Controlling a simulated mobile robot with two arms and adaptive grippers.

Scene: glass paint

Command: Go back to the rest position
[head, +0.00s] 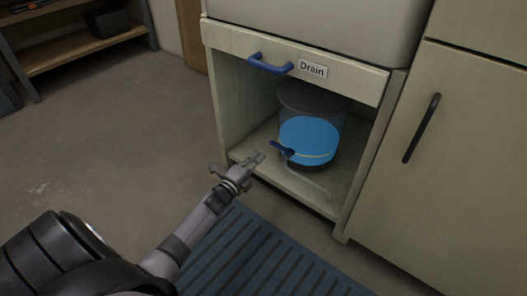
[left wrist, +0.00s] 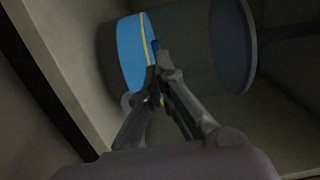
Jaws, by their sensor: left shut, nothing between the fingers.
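My left gripper (head: 254,161) is shut and empty at the front edge of the open cabinet under the drawer marked "Drain". In the left wrist view the shut fingers (left wrist: 160,80) point toward a round clear container with blue in it (left wrist: 131,50). In the head view this container (head: 310,138) stands inside the cabinet, with a small dark blue handle (head: 282,149) on its front, just right of the fingertips. I cannot tell whether the fingers touch the handle. My right gripper is not in view.
The drawer front (head: 340,76) with a blue handle (head: 270,64) is above the opening. A cabinet door (head: 455,150) with a black handle is at right. A striped blue mat (head: 265,258) lies on the floor. A shelf (head: 80,50) stands far left; the floor between is clear.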

